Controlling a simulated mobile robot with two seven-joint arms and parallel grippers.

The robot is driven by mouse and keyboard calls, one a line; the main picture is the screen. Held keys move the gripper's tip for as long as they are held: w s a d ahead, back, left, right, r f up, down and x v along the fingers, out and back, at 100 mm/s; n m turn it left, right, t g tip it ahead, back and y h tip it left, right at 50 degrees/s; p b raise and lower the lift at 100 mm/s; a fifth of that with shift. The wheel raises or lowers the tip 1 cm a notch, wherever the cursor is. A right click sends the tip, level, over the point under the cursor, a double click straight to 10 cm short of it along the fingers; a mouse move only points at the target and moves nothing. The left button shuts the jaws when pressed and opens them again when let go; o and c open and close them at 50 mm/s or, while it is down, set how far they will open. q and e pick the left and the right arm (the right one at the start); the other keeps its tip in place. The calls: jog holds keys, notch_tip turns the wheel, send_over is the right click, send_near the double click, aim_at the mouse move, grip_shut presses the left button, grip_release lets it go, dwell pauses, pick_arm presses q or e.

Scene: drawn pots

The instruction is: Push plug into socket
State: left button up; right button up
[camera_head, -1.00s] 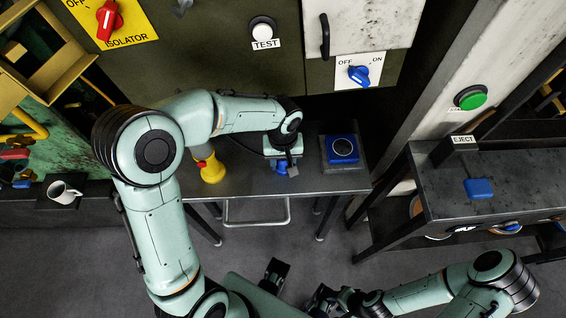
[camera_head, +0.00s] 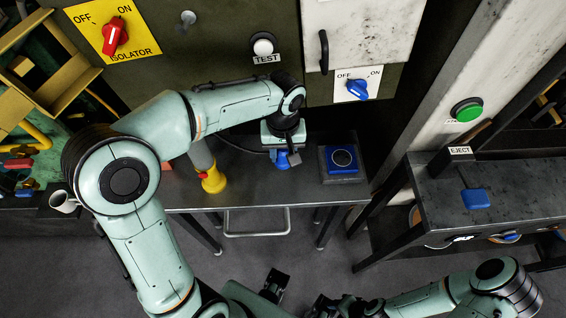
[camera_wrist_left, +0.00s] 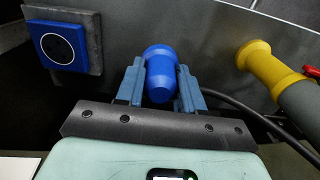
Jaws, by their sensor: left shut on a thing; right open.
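A blue plug (camera_wrist_left: 161,70) is between the fingers of my left gripper (camera_wrist_left: 160,82), which is shut on it. In the head view the blue plug (camera_head: 282,161) shows below my left gripper (camera_head: 284,154), above the metal table. The blue socket (camera_head: 341,160) with a dark round face sits on a grey block to the right of the plug, apart from it. The socket also shows at the upper left of the left wrist view (camera_wrist_left: 63,46). My right gripper (camera_head: 318,309) is low in the head view, open, far from both and partly cut off by the frame edge.
A dark cable (camera_wrist_left: 240,108) runs beside the gripper. The metal table (camera_head: 262,184) is bare between plug and socket. A cabinet with switches rises behind. A bench (camera_head: 520,190) stands right.

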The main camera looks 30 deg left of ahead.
pick_arm(q)
notch_tip(320, 180, up, 10)
jog(key=shift+p, duration=0.7)
pick_arm(e)
jog(key=shift+w+r, duration=0.35)
jog(key=shift+r, duration=0.5)
